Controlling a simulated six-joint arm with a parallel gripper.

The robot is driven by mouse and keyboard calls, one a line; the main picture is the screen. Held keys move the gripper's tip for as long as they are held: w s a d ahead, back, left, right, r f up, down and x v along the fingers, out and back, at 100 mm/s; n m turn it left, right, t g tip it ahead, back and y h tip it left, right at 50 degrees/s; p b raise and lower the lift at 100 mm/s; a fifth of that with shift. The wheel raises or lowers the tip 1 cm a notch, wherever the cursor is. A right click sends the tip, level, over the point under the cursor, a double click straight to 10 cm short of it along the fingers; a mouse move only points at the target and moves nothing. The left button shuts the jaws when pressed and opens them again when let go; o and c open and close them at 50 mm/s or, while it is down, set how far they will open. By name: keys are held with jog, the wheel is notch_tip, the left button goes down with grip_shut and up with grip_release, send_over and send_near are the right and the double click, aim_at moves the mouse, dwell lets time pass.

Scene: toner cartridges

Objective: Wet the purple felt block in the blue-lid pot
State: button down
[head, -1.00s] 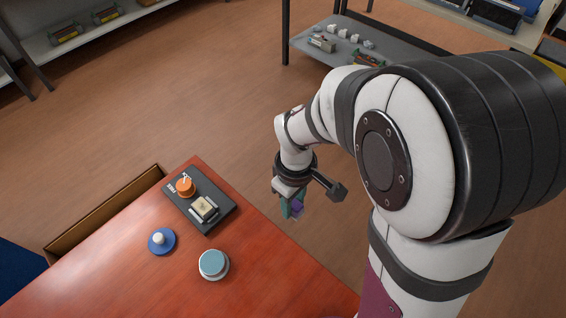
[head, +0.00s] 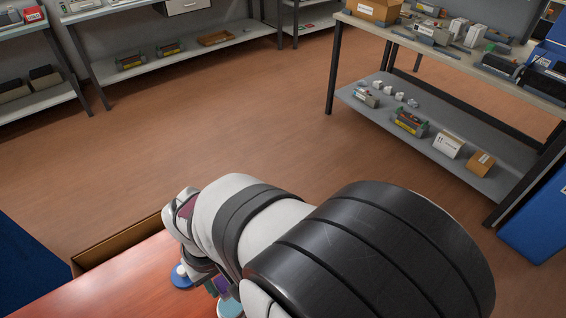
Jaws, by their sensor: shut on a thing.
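My gripper (head: 215,284) is low over the red-brown table, mostly hidden behind my own arm. It is shut on the purple felt block (head: 222,283), of which a small patch shows beside a teal part (head: 210,288). Just below the block in the picture is the round pot with a pale blue top (head: 230,308), partly cut off by my arm and the frame edge. I cannot tell whether block and pot touch. The blue lid with a white knob (head: 181,276) lies on the table left of the gripper.
The table's bare surface (head: 120,285) shows at the bottom left, with a brown edge (head: 125,245) behind it. The black tray seen earlier is hidden. Shelves (head: 440,140) with cartridges and boxes stand well away, across open floor.

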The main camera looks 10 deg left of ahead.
aim_at(230, 304)
jog(key=shift+s+a+f, duration=0.15)
jog(key=shift+a, duration=0.05)
jog(key=shift+f, duration=0.8)
jog(key=shift+f, duration=0.1)
jog(key=shift+d+f, duration=0.1)
jog(key=shift+f, duration=2.85)
jog(key=shift+f, duration=0.55)
jog(key=shift+r, duration=0.1)
jog(key=shift+r, duration=3.45)
